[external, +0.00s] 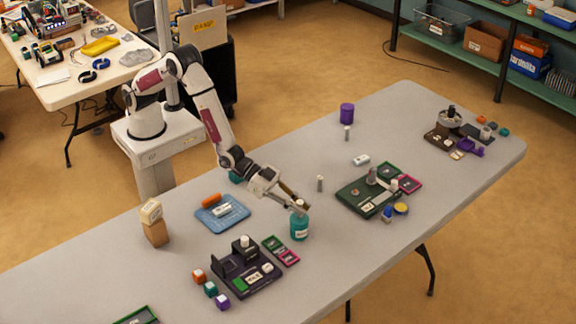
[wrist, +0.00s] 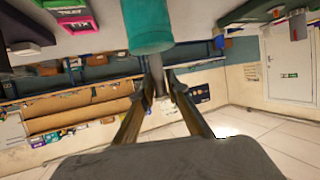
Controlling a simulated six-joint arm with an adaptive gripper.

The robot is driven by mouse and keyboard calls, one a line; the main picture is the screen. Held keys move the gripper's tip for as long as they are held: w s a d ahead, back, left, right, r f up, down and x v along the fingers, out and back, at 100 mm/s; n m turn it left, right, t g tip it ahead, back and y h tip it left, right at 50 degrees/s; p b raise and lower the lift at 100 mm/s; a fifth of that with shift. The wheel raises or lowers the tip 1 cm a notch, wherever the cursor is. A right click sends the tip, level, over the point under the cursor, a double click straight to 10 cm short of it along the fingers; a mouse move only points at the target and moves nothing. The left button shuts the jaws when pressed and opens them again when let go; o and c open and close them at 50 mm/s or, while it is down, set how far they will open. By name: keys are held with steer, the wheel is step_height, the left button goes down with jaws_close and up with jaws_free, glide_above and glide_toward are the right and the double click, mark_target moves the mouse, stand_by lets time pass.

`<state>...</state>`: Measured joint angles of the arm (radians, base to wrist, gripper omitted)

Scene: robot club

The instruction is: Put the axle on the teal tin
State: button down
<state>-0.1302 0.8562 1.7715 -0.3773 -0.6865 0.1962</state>
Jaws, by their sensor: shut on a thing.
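The teal tin (external: 299,231) stands upright on the long grey table, below and beside my gripper (external: 296,200). It also shows in the wrist view as a teal cylinder (wrist: 148,30) at the top. My gripper (wrist: 160,78) is shut on the axle (wrist: 158,84), a small grey rod between the fingertips. In the external view the fingertips hold it just over the tin's top; the axle is largely hidden there, and I cannot tell whether it touches the tin.
A blue tray (external: 235,219) lies left of the tin. A dark tray (external: 270,276) with parts lies in front, and a green tray (external: 347,197) to the right. A small grey cylinder (external: 320,187) stands nearby. The table's far middle is mostly clear.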

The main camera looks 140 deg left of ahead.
steer(key=shift+f, duration=0.3)
steer(key=c, duration=2)
jaws_free()
steer(key=shift+r, duration=0.2)
steer(key=shift+v, duration=6)
steer(key=shift+f, duration=0.1)
